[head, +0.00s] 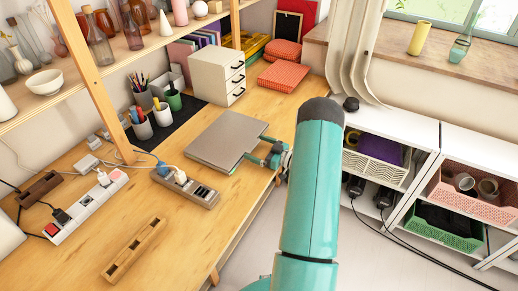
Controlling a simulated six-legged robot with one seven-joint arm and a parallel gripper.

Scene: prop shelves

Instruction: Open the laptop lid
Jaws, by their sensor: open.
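A grey laptop (222,138) lies flat on the wooden desk and its lid looks closed. My gripper (257,150) is at the laptop's right edge, by the desk's front edge, with its jaws open. One finger is near the far right corner and the other is lower along that edge. I cannot tell whether the fingers touch the laptop. My teal arm hides part of the floor and desk edge to the right.
A wooden power strip (185,186) lies in front of the laptop, with a wooden block (134,248) nearer. Pen cups (160,112) and a white drawer box (217,76) stand behind. A shelf post (95,70) rises at left. White shelving (393,124) stands at right.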

